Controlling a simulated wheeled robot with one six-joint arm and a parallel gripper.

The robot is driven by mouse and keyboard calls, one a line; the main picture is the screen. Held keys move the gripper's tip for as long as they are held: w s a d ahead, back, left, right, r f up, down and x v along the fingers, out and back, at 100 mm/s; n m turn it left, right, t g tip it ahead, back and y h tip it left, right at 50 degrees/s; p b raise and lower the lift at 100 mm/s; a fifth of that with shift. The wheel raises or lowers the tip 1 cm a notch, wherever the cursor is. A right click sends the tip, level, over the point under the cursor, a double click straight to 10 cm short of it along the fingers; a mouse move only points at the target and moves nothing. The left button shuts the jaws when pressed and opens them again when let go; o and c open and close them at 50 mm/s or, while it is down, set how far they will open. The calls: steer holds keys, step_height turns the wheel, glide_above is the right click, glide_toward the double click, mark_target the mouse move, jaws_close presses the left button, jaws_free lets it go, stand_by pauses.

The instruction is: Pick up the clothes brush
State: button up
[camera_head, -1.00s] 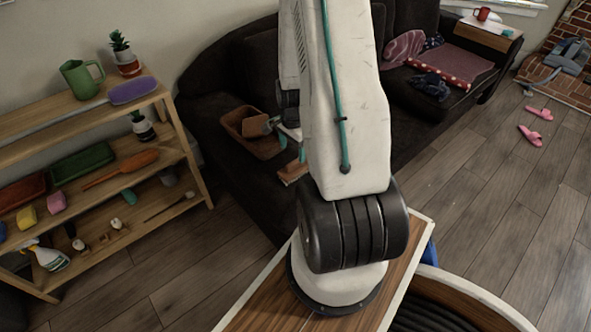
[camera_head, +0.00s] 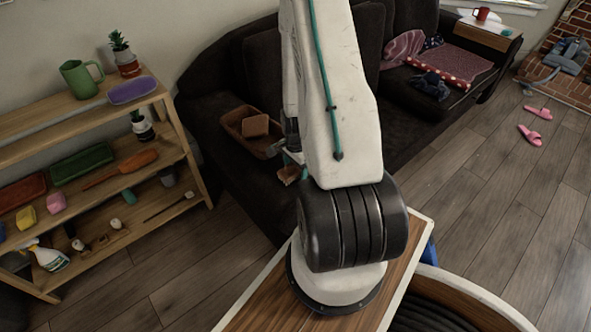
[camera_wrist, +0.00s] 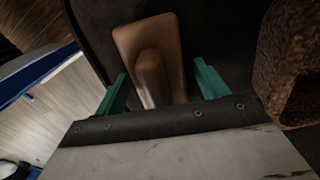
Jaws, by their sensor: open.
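The clothes brush (camera_wrist: 148,52), a brown wooden piece with a rounded raised handle, lies on the dark sofa (camera_head: 235,85). In the wrist view it is between the two teal fingers of my gripper (camera_wrist: 160,88), with a gap on each side, and its near end is hidden by the gripper body. In the head view the brush (camera_head: 288,175) shows small near the sofa's front edge, partly hidden by my arm. My open gripper (camera_head: 291,158) is right at it there.
A brown basket (camera_head: 237,121) with a brown block (camera_head: 255,126) in it stands on the sofa close to my gripper; its rough wall (camera_wrist: 285,50) fills the right of the wrist view. A wooden shelf (camera_head: 150,150) with several items stands at left. Slippers (camera_head: 533,124) lie on the floor at right.

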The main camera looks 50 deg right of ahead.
steer(key=c, duration=1.1)
steer(key=shift+r, duration=0.1)
